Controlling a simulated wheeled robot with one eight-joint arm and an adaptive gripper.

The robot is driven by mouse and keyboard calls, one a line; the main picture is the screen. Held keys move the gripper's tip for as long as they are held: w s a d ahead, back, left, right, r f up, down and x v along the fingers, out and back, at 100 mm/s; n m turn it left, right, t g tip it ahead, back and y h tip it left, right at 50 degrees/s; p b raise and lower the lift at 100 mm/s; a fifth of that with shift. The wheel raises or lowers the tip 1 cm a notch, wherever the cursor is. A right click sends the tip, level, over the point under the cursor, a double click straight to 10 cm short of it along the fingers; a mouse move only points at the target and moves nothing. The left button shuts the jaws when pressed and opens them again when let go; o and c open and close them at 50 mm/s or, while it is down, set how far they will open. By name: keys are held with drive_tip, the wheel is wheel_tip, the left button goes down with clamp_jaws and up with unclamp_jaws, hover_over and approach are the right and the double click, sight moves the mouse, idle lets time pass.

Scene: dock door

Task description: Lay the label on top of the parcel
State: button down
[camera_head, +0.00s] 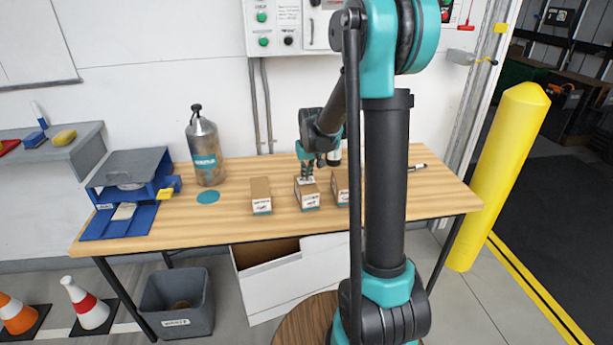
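Three small cardboard boxes stand in a row on the wooden table: a left box (261,191), a middle box (308,200) and a right box (341,188), which my arm partly covers. Each has a white and teal band on its front. I cannot tell which is the task's parcel. My gripper (306,179) points down right over the middle box, with its fingertips at or just above the top. A small white patch (306,182), perhaps the label, shows there between fingertips and box. The fingers are too small to tell whether they grip it.
A yellow post (497,180) stands right. The front left tabletop is clear.

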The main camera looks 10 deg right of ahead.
drive_tip(key=shift+f, duration=0.4)
drive_tip(key=c, duration=1.7)
unclamp_jaws()
drive_tip(key=shift+f, duration=0.1)
drive_tip(key=v, duration=1.2)
drive_tip(key=shift+m+t, duration=0.4)
drive_tip(key=shift+m, duration=0.1)
drive_tip(key=s+d+f, duration=0.1)
drive_tip(key=s+f, duration=0.3)
drive_tip(key=s, duration=0.5)
drive_tip(key=s+d+f, duration=0.1)
drive_tip(key=s+f, duration=0.3)
drive_tip(key=s, duration=0.4)
drive_tip(key=s+d+f, duration=0.2)
drive_tip(key=s+f, duration=0.2)
drive_tip(key=s, duration=0.5)
drive_tip(key=shift+s+f, duration=0.3)
